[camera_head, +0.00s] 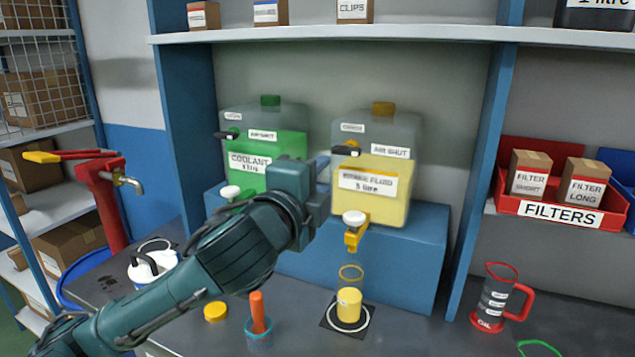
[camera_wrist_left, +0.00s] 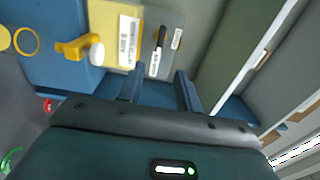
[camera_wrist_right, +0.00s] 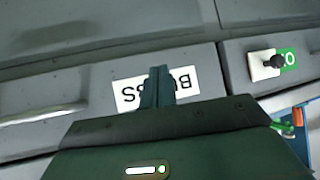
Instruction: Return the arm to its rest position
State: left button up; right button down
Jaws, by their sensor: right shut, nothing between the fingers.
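My left arm reaches in from the left in the head view. My left gripper (camera_head: 318,182) is in front of the gap between the coolant tank (camera_head: 262,152) and the yellow brake fluid tank (camera_head: 385,185). In the left wrist view my left gripper (camera_wrist_left: 160,88) has its two fingers apart with nothing between them, and the brake fluid tank (camera_wrist_left: 112,40) shows beyond. My right gripper (camera_wrist_right: 158,86) shows only in the right wrist view, its fingers together and empty, in front of a grey drawer front with a white label (camera_wrist_right: 185,88).
Both tanks stand on a blue stand (camera_head: 420,250). A red jug (camera_head: 496,300) stands to the right, a red pump (camera_head: 100,195) to the left. A shelf (camera_head: 400,34) runs above.

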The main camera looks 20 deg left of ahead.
dwell(0.3)
pick_arm(q)
jog(key=s+f+n+g, duration=0.4)
jog(key=s+f+n, duration=0.1)
jog(key=f, duration=0.7)
jog(key=s+f+n+g, duration=0.4)
jog(key=f, duration=0.9)
jog(key=s+a+f+n+g, duration=0.1)
jog(key=s+f+n+g, duration=0.25)
jog(key=s+f, duration=0.45)
jog(key=s+a+f+n+g, duration=0.1)
jog(key=s+f+n+g, duration=0.3)
jog(key=s, duration=0.6)
jog(key=w+d+f+t+h, duration=0.2)
jog(key=w+d+f+t, duration=0.3)
jog(key=f, duration=0.4)
jog(key=w+t, duration=0.1)
jog(key=t, duration=0.1)
jog(key=shift+w+d+f+m+t, duration=0.25)
jog(key=shift+d+f+m+t, duration=0.05)
jog(key=shift+d+m+t, duration=0.05)
